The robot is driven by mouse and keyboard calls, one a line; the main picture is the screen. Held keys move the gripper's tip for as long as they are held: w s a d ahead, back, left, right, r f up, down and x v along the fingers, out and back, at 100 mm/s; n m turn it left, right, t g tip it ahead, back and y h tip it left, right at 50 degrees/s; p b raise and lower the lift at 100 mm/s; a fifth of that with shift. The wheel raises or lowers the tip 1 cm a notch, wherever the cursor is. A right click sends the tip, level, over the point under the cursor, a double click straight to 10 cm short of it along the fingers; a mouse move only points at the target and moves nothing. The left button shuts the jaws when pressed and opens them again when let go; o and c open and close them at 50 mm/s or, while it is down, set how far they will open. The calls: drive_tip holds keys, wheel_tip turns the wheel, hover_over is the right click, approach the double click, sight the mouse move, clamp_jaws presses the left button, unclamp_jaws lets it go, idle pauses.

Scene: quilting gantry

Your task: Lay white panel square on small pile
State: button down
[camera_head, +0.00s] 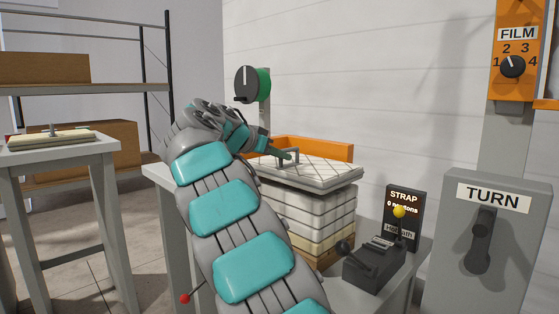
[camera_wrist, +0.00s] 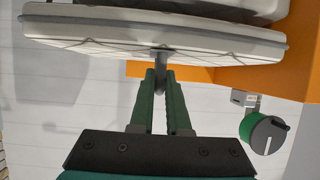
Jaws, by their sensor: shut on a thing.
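The white panel (camera_head: 325,172) is a quilted slab with a grey edge and a small handle on top. It is over the small pile (camera_head: 318,220) of white and cream layers on the grey table. The panel looks slightly turned against the pile and overhangs it at the right. I cannot tell whether it touches the pile. My gripper (camera_head: 288,155) is shut on the panel's handle. In the wrist view the green fingers (camera_wrist: 161,85) are on either side of the handle (camera_wrist: 161,68), with the panel (camera_wrist: 110,38) beyond, and part of the pile (camera_wrist: 250,8) behind it.
An orange guard (camera_head: 318,148) stands behind the pile. A green and black round device (camera_head: 250,84) is on a post behind. The STRAP box with levers (camera_head: 375,262) and TURN cabinet (camera_head: 485,260) are at right. A cream panel (camera_head: 50,140) lies on the left table.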

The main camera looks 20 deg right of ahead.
sight(286, 164)
drive_tip(key=shift+w+d+f, duration=0.25)
drive_tip(key=shift+w+f, duration=0.2)
drive_tip(key=shift+w, duration=0.15)
drive_tip(key=shift+w+d+f, duration=0.25)
drive_tip(key=shift+w+f, duration=0.2)
drive_tip(key=shift+w, duration=0.15)
drive_tip(key=shift+w+f, duration=0.2)
drive_tip(key=shift+f, duration=0.15)
drive_tip(key=c, duration=0.9)
unclamp_jaws()
drive_tip(key=shift+r, duration=0.25)
drive_tip(key=v, duration=1.2)
drive_tip(key=shift+f, duration=0.15)
